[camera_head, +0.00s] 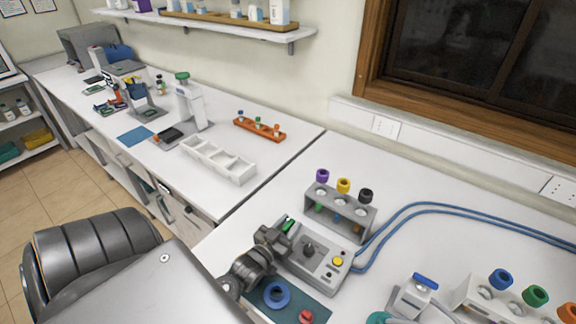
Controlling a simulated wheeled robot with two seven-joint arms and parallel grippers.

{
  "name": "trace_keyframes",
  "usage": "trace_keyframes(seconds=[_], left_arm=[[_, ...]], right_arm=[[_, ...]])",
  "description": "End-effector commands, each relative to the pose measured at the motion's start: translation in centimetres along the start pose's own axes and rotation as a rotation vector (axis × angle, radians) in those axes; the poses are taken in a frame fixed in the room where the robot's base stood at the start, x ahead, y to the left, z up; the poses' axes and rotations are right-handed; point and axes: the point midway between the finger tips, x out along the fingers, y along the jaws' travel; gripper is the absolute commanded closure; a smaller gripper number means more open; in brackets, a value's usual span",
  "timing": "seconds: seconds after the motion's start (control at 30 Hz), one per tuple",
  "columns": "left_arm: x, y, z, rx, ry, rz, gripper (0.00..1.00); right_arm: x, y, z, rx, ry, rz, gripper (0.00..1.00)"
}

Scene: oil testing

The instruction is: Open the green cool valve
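A small green valve handle (288,225) shows at the upper left corner of a grey device (318,262) on the white bench. The device has a dark knob, a yellow button and two blue hoses at its right. My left gripper (274,238) is dark grey and comes in from the lower left. Its tip is right beside the green handle and covers the device's left edge. I cannot tell whether it touches the handle or how far its fingers are apart. My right gripper is not in view.
A grey rack with purple, yellow and black caps (340,210) stands just behind the device. A dark mat (318,303) with a blue ring (277,294) and a red piece lies in front. A blue-handled valve (425,281) stands at lower right. The bench behind the rack is clear.

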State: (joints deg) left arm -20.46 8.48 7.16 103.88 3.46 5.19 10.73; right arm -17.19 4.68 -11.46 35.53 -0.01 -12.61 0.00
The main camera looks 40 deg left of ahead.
Motion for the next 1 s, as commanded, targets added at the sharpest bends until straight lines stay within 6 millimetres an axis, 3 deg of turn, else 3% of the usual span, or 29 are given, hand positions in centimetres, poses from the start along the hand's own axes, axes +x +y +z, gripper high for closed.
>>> trace_keyframes(seconds=[0.37, 0.8, 1.0], left_arm=[[-0.8, 0.0, 0.3, 0.000, -0.003, 0.001, 0.64], [-8.8, 0.0, 0.5, 0.000, -0.004, 0.001, 0.64], [-10.6, 0.0, 0.2, 0.000, -0.001, 0.000, 0.64]], right_arm=[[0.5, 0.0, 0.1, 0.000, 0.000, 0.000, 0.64], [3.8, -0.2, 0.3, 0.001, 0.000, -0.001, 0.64], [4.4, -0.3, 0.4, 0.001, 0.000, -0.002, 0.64]])
